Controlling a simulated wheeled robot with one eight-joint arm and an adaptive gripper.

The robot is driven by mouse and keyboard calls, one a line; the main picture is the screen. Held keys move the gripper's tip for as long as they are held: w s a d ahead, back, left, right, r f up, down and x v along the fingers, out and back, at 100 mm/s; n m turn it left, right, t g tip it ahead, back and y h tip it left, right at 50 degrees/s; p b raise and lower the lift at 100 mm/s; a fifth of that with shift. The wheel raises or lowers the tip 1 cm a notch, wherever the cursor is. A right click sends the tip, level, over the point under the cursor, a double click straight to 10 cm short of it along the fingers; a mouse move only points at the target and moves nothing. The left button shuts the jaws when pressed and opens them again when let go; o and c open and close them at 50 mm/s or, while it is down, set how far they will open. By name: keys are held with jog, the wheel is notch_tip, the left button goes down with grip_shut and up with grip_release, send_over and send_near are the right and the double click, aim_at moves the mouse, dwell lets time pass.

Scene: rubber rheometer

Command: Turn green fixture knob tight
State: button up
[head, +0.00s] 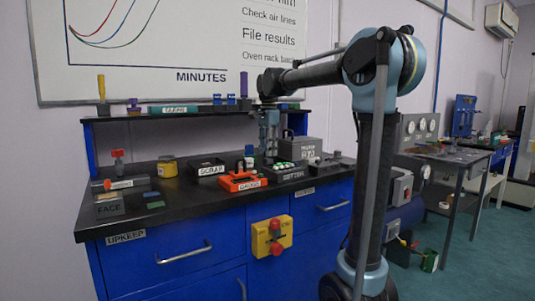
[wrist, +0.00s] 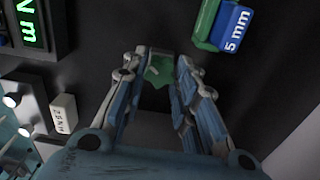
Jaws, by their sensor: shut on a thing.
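The green fixture knob (wrist: 160,72) shows in the wrist view between my fingertips, with a pale mark on its top. My gripper (wrist: 159,68) is shut on it, one finger on each side. A dark fixture part lies just below the knob in that view. In the head view my gripper (head: 268,158) points down over the rear of the black bench top, right of the middle. The knob cannot be made out there.
A green and blue block marked 5 mm (wrist: 224,25) lies near the right finger. In the head view, an orange tray (head: 243,186) and a SCRAP tray (head: 211,170) stand in front and left.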

jog(key=o, duration=0.9)
jog(key=n, duration=0.4)
jog(key=shift+n, duration=0.4)
jog(key=n, duration=0.4)
jog(key=shift+n, duration=0.3)
jog(key=n, duration=0.4)
jog(key=shift+n, duration=0.3)
jog(key=n, duration=0.4)
jog(key=shift+c, duration=0.5)
